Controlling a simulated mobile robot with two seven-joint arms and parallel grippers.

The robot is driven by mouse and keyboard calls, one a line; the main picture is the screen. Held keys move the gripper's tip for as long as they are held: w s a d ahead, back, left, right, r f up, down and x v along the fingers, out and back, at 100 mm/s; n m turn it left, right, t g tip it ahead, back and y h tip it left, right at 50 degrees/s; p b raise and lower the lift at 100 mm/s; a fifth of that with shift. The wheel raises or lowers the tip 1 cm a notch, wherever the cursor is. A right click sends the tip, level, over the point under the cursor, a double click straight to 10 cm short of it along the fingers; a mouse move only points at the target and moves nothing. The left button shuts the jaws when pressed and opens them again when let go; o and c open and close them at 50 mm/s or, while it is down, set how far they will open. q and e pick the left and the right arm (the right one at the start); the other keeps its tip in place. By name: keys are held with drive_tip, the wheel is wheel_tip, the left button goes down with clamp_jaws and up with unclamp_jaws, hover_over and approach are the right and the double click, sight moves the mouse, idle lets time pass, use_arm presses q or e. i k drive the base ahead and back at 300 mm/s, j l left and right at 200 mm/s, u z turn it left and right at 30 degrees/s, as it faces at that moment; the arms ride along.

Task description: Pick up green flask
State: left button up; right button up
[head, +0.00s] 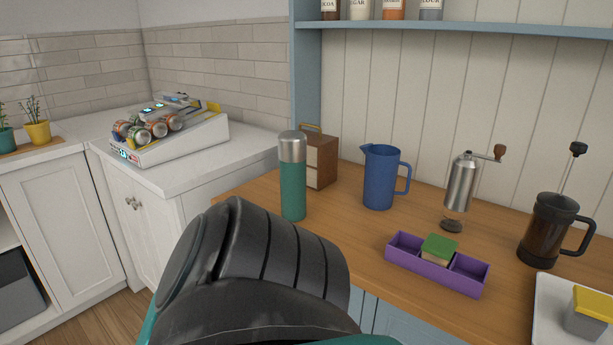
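The green flask (293,188) stands upright on the wooden counter, near its left end. It has a green body and a silver metal cap. A large dark grey and black part of my own arm fills the lower middle of the head view, in front of the counter's near edge and below the flask. It does not cover the flask. Neither gripper's fingers show in this view.
A wooden drawer box (321,160) stands just behind the flask. A blue pitcher (379,178), a coffee grinder (461,190), a purple tray (404,252) and a French press (545,232) stand to the right. A can dispenser (185,142) sits on the white counter (245,146) at left.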

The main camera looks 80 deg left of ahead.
sight(292, 144)
drive_tip(key=u, duration=2.65)
